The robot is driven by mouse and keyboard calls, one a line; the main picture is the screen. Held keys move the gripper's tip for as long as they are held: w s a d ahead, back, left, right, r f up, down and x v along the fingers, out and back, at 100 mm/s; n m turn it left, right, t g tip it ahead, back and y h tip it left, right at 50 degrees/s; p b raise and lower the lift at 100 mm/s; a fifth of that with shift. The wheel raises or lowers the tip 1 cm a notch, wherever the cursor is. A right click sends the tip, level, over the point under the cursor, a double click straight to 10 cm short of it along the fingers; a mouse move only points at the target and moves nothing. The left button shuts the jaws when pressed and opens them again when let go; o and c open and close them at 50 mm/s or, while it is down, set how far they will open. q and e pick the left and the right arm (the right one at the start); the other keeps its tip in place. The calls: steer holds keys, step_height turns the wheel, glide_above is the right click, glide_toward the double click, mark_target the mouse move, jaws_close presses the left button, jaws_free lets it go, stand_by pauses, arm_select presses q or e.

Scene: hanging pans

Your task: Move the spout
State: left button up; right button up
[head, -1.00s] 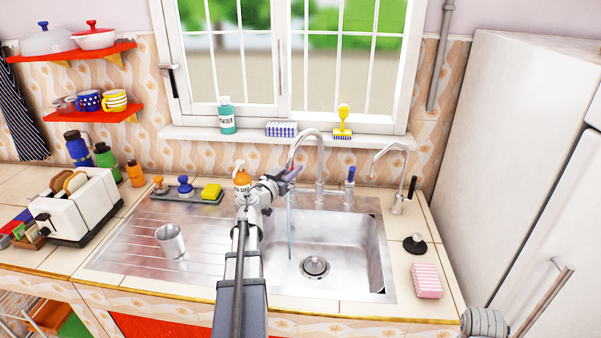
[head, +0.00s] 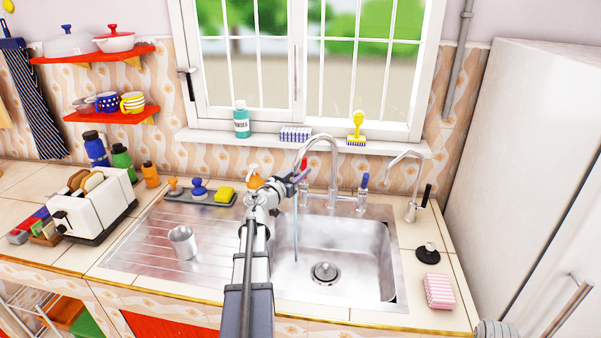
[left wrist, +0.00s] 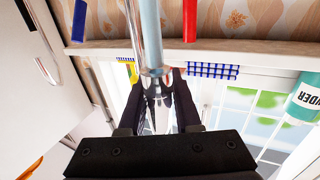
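The chrome spout (head: 320,137) arches up from the tap behind the sink, its outlet turned left. A thin water stream (head: 295,235) falls from it into the left side of the sink (head: 345,245). My left gripper (head: 293,181) is at the outlet end. In the left wrist view, which is upside down, the spout end (left wrist: 155,73) lies between the two fingers of my left gripper (left wrist: 157,85). The fingers look open around it with small gaps; firm contact cannot be made out. My right gripper is not in view.
A red tap handle (head: 304,164) is close behind my gripper, a blue one (head: 364,181) to the right. A soap bottle (head: 254,177) is partly hidden by my arm. A metal cup (head: 184,243) stands on the drainboard. A smaller faucet (head: 408,185) stands right of the sink.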

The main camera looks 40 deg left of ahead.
mark_target(293, 177)
arm_select(q)
steer(key=o, duration=0.4)
steer(key=shift+c, duration=0.2)
steer(key=shift+s+d, duration=0.2)
steer(key=shift+s, duration=1.1)
steer(key=shift+s+d, duration=0.15)
steer(key=shift+s, duration=1.1)
steer(key=shift+s+d, duration=0.2)
steer(key=shift+s, duration=1.1)
